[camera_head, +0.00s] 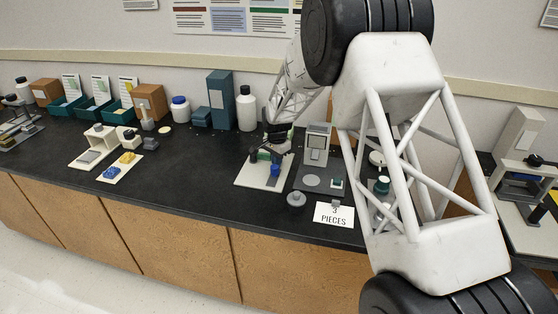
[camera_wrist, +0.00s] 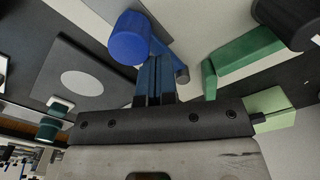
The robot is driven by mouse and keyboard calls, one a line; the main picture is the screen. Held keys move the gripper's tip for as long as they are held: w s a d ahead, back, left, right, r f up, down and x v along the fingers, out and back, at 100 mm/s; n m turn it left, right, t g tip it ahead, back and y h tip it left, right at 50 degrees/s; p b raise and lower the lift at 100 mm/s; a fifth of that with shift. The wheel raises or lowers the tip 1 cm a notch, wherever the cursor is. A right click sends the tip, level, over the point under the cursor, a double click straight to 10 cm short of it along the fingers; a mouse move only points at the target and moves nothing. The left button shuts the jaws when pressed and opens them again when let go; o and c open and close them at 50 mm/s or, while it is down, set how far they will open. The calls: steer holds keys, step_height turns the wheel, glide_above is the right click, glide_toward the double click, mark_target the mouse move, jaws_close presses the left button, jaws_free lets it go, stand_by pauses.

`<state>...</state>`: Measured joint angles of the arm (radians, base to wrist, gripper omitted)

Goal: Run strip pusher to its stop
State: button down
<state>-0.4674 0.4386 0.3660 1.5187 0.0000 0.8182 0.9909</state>
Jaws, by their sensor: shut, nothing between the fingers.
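I cannot tell for certain which part is the strip pusher. My gripper (camera_head: 274,150) is low over the board. In the wrist view my gripper (camera_wrist: 157,62) has its two fingers together, with nothing held. Whether the fingertips touch the knob is unclear.
A grey plate with an upright grey device (camera_head: 318,144) stands just right of the board. A "3 pieces" card (camera_head: 334,214) lies at the front edge. A white bottle (camera_head: 246,109) and teal boxes (camera_head: 220,97) stand behind. The bench front left of the board is clear.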

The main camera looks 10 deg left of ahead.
steer(key=shift+s, duration=0.95)
steer(key=shift+w, duration=0.2)
steer(key=shift+w, duration=0.55)
steer(key=shift+r, duration=0.1)
step_height(320, 180, up, 7)
stand_by(1.4)
stand_by(0.3)
